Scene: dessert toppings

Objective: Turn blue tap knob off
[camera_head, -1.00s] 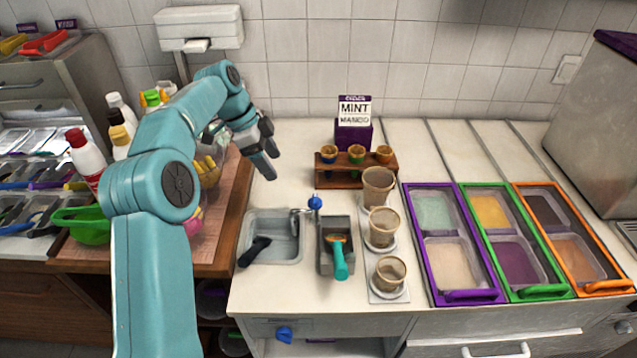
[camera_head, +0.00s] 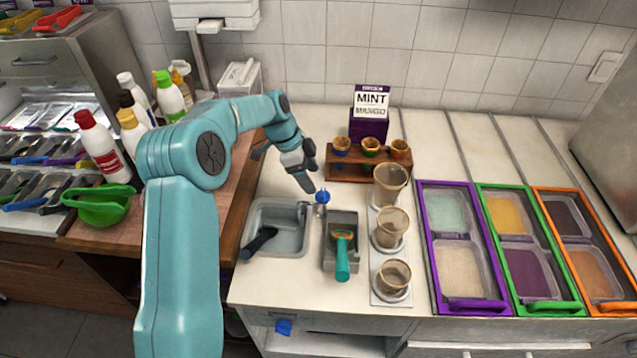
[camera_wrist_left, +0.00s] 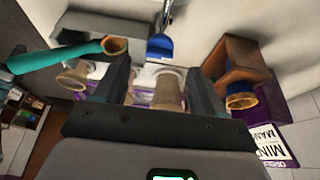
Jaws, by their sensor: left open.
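The blue tap knob (camera_head: 322,197) sits on top of the small metal tap at the right edge of the grey sink (camera_head: 252,215). The knob also shows in the left wrist view (camera_wrist_left: 160,47), beyond and between the fingers. My left gripper (camera_head: 307,186) is open, pointing down just above and to the left of the knob in the head view. The gap between its fingers (camera_wrist_left: 160,82) holds nothing, and I see no clear contact with the knob. My right gripper is not in view.
A grey holder with a teal-handled scoop (camera_head: 342,262) stands right of the sink. A wooden cone rack (camera_head: 345,172) stands behind the tap. Cups (camera_head: 391,228) stand further right. A black-handled tool (camera_head: 260,243) lies in the sink. Another blue part (camera_head: 284,327) shows below the counter.

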